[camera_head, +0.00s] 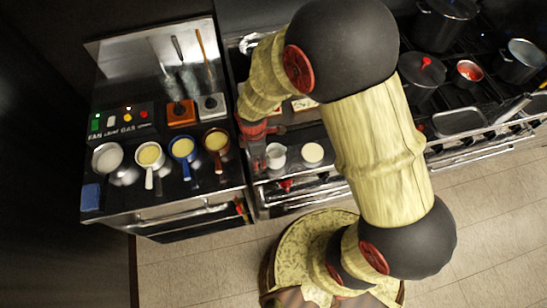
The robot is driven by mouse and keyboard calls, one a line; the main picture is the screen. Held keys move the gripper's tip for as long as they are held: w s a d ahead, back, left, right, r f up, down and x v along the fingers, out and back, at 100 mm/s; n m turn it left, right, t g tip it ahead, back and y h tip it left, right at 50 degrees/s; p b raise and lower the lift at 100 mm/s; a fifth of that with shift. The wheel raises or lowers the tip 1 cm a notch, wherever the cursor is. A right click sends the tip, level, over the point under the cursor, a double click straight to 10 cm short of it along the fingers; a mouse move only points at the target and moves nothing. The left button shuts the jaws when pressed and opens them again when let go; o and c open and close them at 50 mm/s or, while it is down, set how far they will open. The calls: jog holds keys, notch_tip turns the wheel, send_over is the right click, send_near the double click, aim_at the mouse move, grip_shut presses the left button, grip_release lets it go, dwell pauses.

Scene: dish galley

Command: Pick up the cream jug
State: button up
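A small white jug (275,155), which looks like the cream jug, stands upright near the front edge of the steel counter, left of my arm. My gripper (262,148) is low beside it, on its upper left side in the picture. The gripper is small, dark and partly covered by my wrist, so I cannot tell whether its fingers are open or touching the jug.
A white round container (313,153) stands close to the jug's right. On the left counter are a white pan (150,154), a blue pan (183,148), a brown pan (216,140) and a blue sponge (91,196). A stove with pots (423,70) is at right.

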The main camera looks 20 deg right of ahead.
jog(key=shift+w+f, duration=0.1)
jog(key=shift+f, duration=1.25)
jog(key=shift+c, duration=1.4)
grip_shut()
